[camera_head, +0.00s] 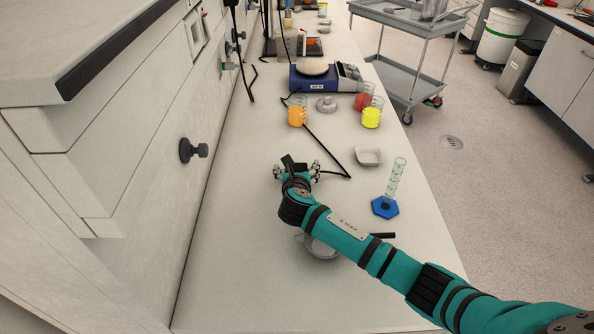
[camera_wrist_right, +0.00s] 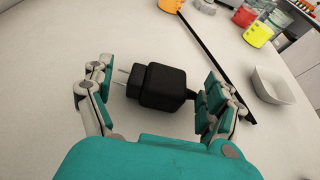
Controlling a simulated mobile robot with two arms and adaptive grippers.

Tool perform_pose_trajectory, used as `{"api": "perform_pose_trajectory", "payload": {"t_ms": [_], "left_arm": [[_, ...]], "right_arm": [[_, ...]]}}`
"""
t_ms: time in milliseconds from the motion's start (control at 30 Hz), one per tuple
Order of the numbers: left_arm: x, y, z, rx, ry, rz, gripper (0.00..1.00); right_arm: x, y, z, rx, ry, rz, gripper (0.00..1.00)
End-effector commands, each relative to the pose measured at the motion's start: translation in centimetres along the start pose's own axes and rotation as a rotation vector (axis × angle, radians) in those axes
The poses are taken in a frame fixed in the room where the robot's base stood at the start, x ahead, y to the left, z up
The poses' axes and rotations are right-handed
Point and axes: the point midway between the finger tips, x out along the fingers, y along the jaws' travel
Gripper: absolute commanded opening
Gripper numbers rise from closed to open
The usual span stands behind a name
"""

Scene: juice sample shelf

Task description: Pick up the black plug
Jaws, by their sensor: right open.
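The black plug (camera_wrist_right: 163,86) lies on the bench between the spread fingers of my right gripper in the right wrist view. Its metal prongs point left and its black cord leaves on the right. In the head view the right gripper (camera_head: 297,170) is over the bench, and the plug is mostly hidden by it. The right gripper (camera_wrist_right: 158,98) is open, with a finger on either side of the plug and a gap visible on the left. Whether the right finger touches the plug or cord, I cannot tell. My left gripper is not in view.
Beakers with orange (camera_head: 297,116), yellow (camera_head: 371,117) and red (camera_head: 363,101) liquid stand farther back. A white dish (camera_head: 368,156) and a graduated cylinder on a blue base (camera_head: 385,207) are to the right. A pan (camera_head: 320,250) lies under my arm. The front left bench is clear.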

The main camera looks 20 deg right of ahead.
Motion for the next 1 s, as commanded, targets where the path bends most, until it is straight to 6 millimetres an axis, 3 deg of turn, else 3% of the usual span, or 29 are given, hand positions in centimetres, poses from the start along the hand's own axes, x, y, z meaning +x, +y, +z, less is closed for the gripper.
{"api": "perform_pose_trajectory", "payload": {"t_ms": [200, 733, 1000], "left_arm": [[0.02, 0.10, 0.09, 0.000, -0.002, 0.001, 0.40], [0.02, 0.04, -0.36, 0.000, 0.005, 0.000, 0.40], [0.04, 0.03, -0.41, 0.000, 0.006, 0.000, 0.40]], "right_arm": [[0.08, 0.02, 0.02, 0.000, -0.001, 0.001, 0.88], [0.05, 0.01, 0.04, 0.000, -0.001, 0.001, 0.21], [-0.22, 0.00, 0.89, 0.001, -0.003, 0.001, 0.21]]}}
